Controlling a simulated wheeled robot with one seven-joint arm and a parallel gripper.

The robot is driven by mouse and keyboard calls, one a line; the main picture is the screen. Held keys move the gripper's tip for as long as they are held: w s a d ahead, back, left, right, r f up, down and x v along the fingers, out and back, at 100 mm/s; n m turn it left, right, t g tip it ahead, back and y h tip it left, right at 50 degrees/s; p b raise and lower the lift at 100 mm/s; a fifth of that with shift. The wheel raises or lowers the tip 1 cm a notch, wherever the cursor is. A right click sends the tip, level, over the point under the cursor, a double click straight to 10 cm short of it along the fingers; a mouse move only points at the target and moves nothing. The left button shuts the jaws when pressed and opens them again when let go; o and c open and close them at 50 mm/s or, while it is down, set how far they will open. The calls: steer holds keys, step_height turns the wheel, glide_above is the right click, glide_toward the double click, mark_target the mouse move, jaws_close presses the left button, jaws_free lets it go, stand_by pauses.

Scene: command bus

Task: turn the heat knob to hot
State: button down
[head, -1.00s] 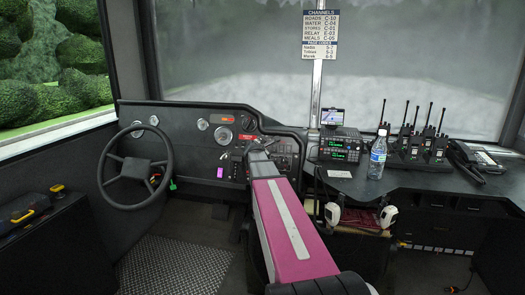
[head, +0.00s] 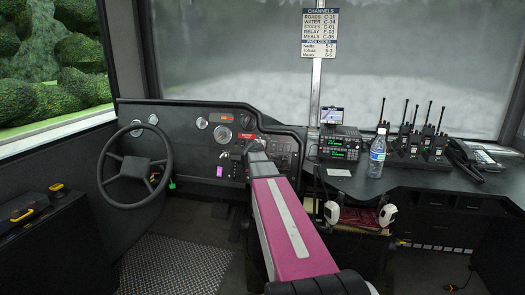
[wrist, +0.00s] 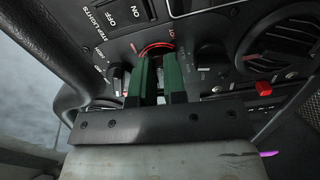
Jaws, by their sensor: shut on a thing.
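In the wrist view the dash panel fills the upper part. The heat knob (wrist: 157,47), marked by a red ring, is at the top centre. My gripper (wrist: 157,62) has its two green fingers at this knob, one on each side, and is shut on it. The fingers hide most of the knob, so its pointer and setting cannot be read. In the head view my arm reaches forward to the dashboard (head: 190,140) and hides the knob and fingers.
Other dark knobs flank the fingers, at left (wrist: 117,78) and right (wrist: 209,55). A rocker switch (wrist: 130,12) and a round vent (wrist: 284,40) are close by. The steering wheel (head: 107,160) stands left of my arm. A water bottle (head: 377,157) stands on the right desk.

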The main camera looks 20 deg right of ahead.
steer(key=shift+f+m, duration=0.1)
steer(key=shift+m, duration=0.7)
steer(key=c, duration=1.2)
jaws_free()
steer(key=shift+s+a, duration=0.1)
steer(key=v, duration=1)
steer(key=shift+s+a+r, duration=0.15)
steer(key=shift+s+r, duration=0.05)
steer(key=shift+s, duration=0.05)
